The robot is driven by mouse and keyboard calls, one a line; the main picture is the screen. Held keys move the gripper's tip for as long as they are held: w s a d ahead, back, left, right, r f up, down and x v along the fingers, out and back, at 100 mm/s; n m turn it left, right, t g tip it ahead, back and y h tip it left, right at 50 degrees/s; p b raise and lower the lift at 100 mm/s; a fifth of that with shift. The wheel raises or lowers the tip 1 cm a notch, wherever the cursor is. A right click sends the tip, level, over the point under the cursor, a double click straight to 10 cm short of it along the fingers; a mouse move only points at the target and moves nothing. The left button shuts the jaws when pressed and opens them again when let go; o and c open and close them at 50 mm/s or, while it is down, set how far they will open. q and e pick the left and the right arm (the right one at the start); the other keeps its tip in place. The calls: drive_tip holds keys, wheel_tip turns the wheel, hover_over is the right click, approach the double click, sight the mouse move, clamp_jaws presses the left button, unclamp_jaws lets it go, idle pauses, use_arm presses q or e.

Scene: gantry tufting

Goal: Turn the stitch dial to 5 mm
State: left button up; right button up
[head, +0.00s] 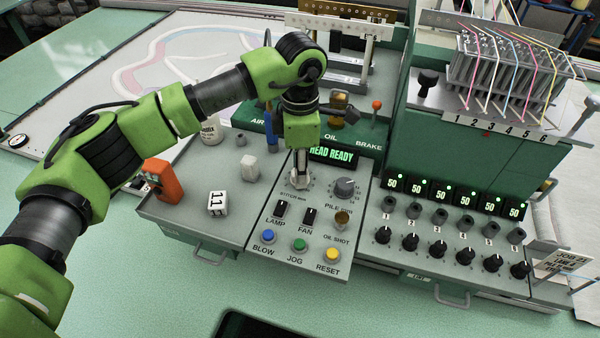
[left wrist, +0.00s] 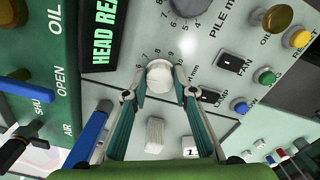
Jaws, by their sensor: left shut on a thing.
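The stitch dial is a pale round knob (left wrist: 160,77) with a number scale around it in the left wrist view; 6, 7, 8 and 9 can be read. I cannot make out its pointer or setting. My left gripper (left wrist: 160,88) is shut on the dial, one finger on each side, reaching down from above. In the head view the left gripper (head: 300,180) hides most of the dial, above the "STITCH mm" label. My right gripper is not in view.
The grey pile dial (head: 345,187) stands close right of my fingers. The "HEAD READY" display (head: 332,155) is behind. The lamp switch (head: 281,209), fan switch (head: 309,215) and blue blow button (head: 268,236) are in front. A white block (head: 249,167) and orange object (head: 164,180) are left.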

use_arm(q)
drive_tip(key=n+b, duration=0.2)
drive_tip(key=b, duration=0.1)
drive_tip(key=shift+f+n, duration=0.15)
drive_tip(key=shift+n, duration=0.25)
drive_tip(key=shift+n+b, duration=1)
drive_tip(key=shift+b, duration=0.05)
drive_tip(key=shift+r, duration=0.2)
drive_tip(key=o, duration=1.1)
wheel_tip(320, 180, up, 12)
